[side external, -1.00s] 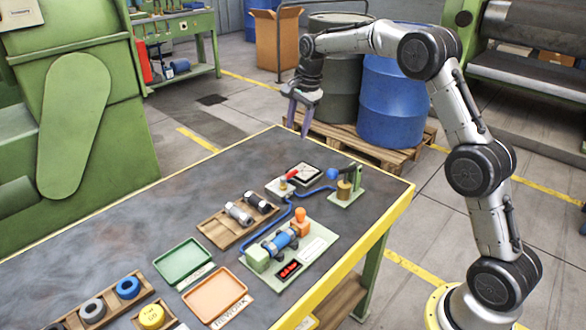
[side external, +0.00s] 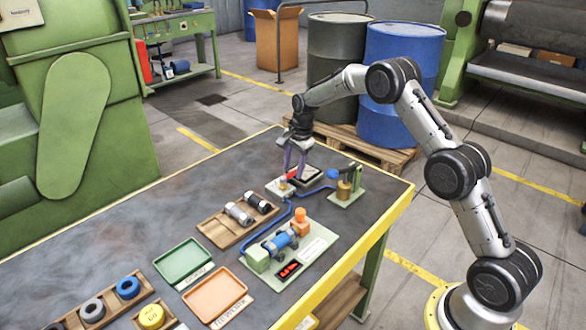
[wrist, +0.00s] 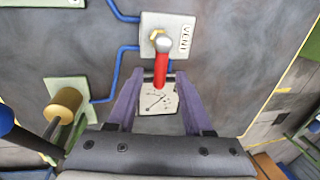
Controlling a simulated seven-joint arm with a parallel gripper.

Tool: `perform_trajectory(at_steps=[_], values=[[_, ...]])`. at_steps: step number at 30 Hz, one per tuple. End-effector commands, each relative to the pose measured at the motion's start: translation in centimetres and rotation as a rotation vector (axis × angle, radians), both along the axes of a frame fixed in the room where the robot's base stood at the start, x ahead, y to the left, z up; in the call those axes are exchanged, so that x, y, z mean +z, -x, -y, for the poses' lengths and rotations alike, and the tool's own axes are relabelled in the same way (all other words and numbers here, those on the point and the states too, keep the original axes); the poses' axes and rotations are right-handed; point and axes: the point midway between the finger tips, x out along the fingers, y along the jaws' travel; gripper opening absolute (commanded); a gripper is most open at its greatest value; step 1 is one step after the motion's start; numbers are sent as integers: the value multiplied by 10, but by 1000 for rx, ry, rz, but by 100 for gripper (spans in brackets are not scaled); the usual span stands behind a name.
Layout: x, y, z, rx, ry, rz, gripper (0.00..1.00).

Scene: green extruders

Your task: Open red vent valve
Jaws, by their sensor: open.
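The vent valve (wrist: 152,35) is a pale block with a brass hex fitting and a VENT label in the wrist view. Its red lever (wrist: 160,70) has a grey rounded end and points toward my gripper. In the side view the valve block (side external: 276,190) sits near the table's far edge, its lever partly hidden by my fingers. My gripper (wrist: 160,80) is open, its purple fingers one on each side of the red lever in the wrist view. I cannot tell whether either finger touches it. In the side view my gripper (side external: 294,170) points down over the valve area.
A dial gauge plate (wrist: 158,100) shows between my fingers. Blue hoses (wrist: 115,75) join the valve. A brass-cylinder fixture (side external: 344,190) stands to its right. A blue-cylinder fixture (side external: 279,241) and a wooden tray (side external: 228,233) with fittings lie nearer.

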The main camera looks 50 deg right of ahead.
Motion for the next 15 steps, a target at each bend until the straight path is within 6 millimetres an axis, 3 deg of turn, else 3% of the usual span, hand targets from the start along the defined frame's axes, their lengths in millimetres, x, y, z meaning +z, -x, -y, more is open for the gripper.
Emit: perform_trajectory(at_steps=[12, 15], values=[[-7, -2, 0, 0, 0, 1, 51], [-7, -2, 0, 0, 0, 1, 33]])
